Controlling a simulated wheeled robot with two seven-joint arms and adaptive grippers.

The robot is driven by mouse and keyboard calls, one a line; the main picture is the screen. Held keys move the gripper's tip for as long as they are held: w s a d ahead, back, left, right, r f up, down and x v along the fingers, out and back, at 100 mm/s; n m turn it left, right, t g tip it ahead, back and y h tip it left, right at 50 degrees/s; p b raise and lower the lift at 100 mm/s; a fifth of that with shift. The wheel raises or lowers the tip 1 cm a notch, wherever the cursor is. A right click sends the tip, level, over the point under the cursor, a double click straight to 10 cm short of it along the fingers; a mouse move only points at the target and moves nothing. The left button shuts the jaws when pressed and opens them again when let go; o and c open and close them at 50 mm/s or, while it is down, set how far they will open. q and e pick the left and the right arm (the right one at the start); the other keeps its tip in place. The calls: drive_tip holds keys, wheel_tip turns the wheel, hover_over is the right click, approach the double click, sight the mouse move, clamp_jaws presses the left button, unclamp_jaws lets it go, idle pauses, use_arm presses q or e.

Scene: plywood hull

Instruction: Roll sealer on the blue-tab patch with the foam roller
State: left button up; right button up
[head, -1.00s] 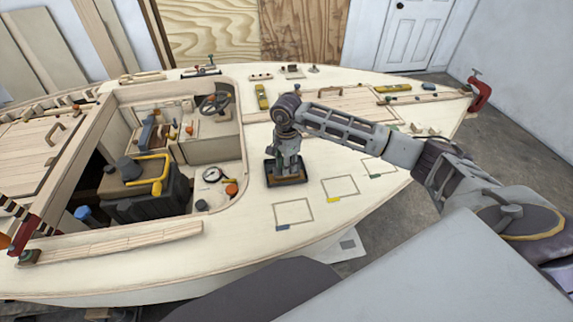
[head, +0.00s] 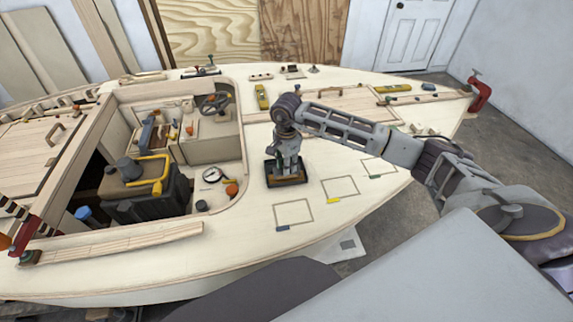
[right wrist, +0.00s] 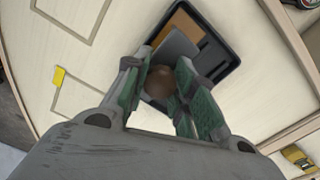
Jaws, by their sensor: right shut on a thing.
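My right gripper (head: 287,170) points down over a black tray (head: 271,181) on the pale deck. In the right wrist view its green-padded fingers are shut on the brown rounded handle (right wrist: 158,84) of the foam roller. A grey part (right wrist: 181,46) and an orange-brown area show beyond it inside the tray (right wrist: 233,30). The fingers hide much of the roller; I cannot tell whether it touches the tray. The blue-tab patch (head: 294,211) is an outlined square in front of the tray, with its blue tab (head: 283,228) at the near left corner. My left gripper is not in view.
A yellow-tab patch (head: 340,187) and a green-tab patch (head: 379,167) lie farther right. The cockpit opening, with a dark motor (head: 145,190) and a gauge (head: 212,174), is left of the tray. The deck between tray and blue-tab patch is clear.

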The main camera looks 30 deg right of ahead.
drive_tip(key=shift+r+p, duration=0.3)
drive_tip(key=shift+r, duration=0.6)
drive_tip(key=shift+w+r+p, duration=0.1)
drive_tip(key=shift+r+p, duration=0.3)
drive_tip(key=shift+r, duration=0.85)
drive_tip(key=shift+r+p, duration=0.65)
drive_tip(key=shift+r, duration=0.9)
use_arm(q)
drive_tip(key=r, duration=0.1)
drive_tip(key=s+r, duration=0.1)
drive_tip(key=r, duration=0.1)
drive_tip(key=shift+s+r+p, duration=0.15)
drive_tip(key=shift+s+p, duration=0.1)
drive_tip(key=shift+p, duration=0.05)
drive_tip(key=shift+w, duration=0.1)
